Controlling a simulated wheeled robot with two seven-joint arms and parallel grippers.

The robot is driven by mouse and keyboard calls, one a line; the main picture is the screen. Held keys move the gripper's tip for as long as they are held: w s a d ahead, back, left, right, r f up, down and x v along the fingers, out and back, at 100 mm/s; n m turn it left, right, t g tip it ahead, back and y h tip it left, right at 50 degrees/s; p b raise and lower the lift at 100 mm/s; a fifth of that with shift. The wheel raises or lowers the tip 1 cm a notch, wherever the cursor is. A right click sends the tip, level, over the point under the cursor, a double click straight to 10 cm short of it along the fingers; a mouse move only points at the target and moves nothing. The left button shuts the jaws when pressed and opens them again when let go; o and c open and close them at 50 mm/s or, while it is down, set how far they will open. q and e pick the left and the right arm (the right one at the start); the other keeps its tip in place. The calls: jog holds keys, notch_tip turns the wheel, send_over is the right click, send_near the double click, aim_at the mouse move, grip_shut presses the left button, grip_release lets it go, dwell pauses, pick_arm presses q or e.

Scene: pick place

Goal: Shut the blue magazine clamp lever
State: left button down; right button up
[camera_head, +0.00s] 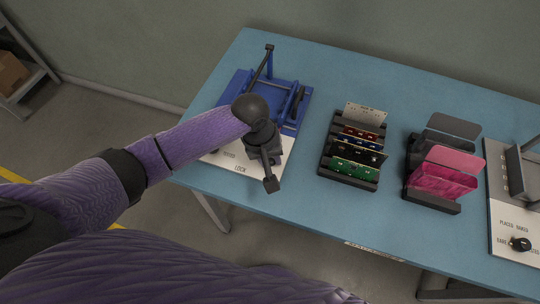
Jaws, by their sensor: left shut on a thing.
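The blue magazine clamp (234,88) sits at the left end of the blue table. A thin blue arm with a black tip (269,47) rises at its far side, and a blue bar (299,101) shows at its right. A white plate (218,160) marked LOCK lies at its near side. My left gripper (270,182) reaches over the clamp's near side, pointing toward the table's front edge. It is shut on what I take to be the clamp lever, though the hand hides the gripped part. My right gripper is not in view.
A black rack (347,178) with colored boards stands right of the clamp. Beyond it is another dark holder (430,202) with pink and grey plates. A white-and-grey fixture (515,220) with a black knob is at the right edge. Bare tabletop lies between clamp and rack.

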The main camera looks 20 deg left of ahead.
pick_arm(q)
jog(key=m+p, duration=0.1)
jog(key=a+m+p, duration=0.1)
jog(key=shift+s+r+m, duration=0.15)
jog(key=shift+s+m, duration=0.1)
jog(key=shift+m, duration=0.05)
jog(key=m, duration=0.1)
jog(key=a+m+g+p, duration=0.1)
jog(key=shift+s+m+p, duration=0.1)
jog(key=shift+m+p, duration=0.2)
jog(key=m, duration=0.1)
jog(key=a+m, duration=0.1)
jog(key=m, duration=0.1)
jog(key=shift+a+m+g, duration=0.25)
jog(key=shift+m+g, duration=0.05)
jog(key=shift+w+a+f+m, duration=0.15)
jog(key=shift+a+m, duration=0.1)
jog(key=shift+m, duration=0.35)
jog(key=shift+w+a+f+m, duration=0.1)
jog(key=shift+a+m, duration=0.1)
jog(key=shift+m, duration=0.4)
jog(key=shift+w+a+r+m+g+y, duration=0.15)
jog(key=shift+w+a+m+g, duration=0.1)
jog(key=shift+m, duration=0.45)
jog(key=shift+w+a+f+m+g+y, duration=0.15)
jog(key=shift+a+m, duration=0.1)
jog(key=shift+m, duration=0.45)
jog(key=shift+r, duration=0.1)
jog(key=shift+c, duration=2.3)
grip_release()
